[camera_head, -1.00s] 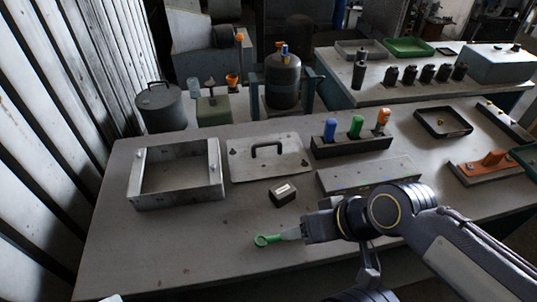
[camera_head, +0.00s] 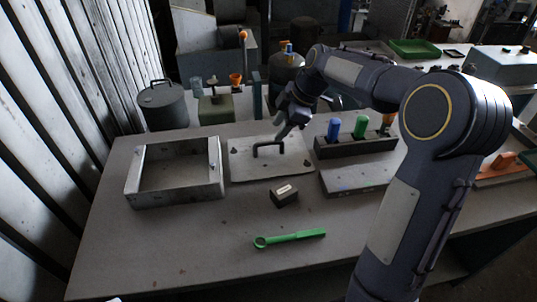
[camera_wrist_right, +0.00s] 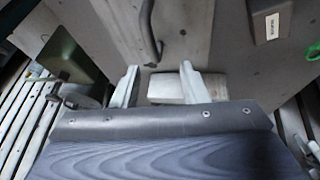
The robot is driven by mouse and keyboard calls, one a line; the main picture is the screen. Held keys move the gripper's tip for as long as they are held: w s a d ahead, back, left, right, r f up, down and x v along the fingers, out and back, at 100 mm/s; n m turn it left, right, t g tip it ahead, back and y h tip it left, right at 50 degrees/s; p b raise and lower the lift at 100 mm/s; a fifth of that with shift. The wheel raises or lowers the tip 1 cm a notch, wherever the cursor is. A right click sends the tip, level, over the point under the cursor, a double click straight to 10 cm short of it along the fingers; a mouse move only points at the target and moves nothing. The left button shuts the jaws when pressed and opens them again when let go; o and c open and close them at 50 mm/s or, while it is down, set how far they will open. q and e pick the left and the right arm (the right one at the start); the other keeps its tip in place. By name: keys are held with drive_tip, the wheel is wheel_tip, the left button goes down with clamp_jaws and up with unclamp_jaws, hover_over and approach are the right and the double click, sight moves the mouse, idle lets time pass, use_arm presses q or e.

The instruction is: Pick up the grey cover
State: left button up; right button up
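The grey cover (camera_head: 240,170) is a flat plate with a dark arched handle (camera_head: 268,146), lying on the table right of the open metal housing (camera_head: 135,188). My right gripper (camera_head: 284,133) is over the cover's far part, close to the handle. In the right wrist view, the two pale fingers of my right gripper (camera_wrist_right: 158,72) are spread with nothing held between them. The handle (camera_wrist_right: 150,32) is ahead of the fingertips there, and the cover (camera_wrist_right: 110,30) lies around it. I cannot tell the exact height gap. My left gripper is not in view.
A green ring wrench (camera_head: 292,237) lies at the table's front. A small dark block (camera_head: 284,197) sits just before the cover. A dark holder (camera_head: 340,149) with coloured-handled tools stands to its right. The front left of the table is clear.

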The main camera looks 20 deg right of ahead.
sight(268, 143)
drive_tip(key=shift+n, duration=0.7)
drive_tip(key=x, duration=0.6)
drive_tip(key=w+d+p+x, duration=0.1)
drive_tip(key=x, duration=0.2)
drive_tip(key=shift+f, duration=0.15)
clamp_jaws()
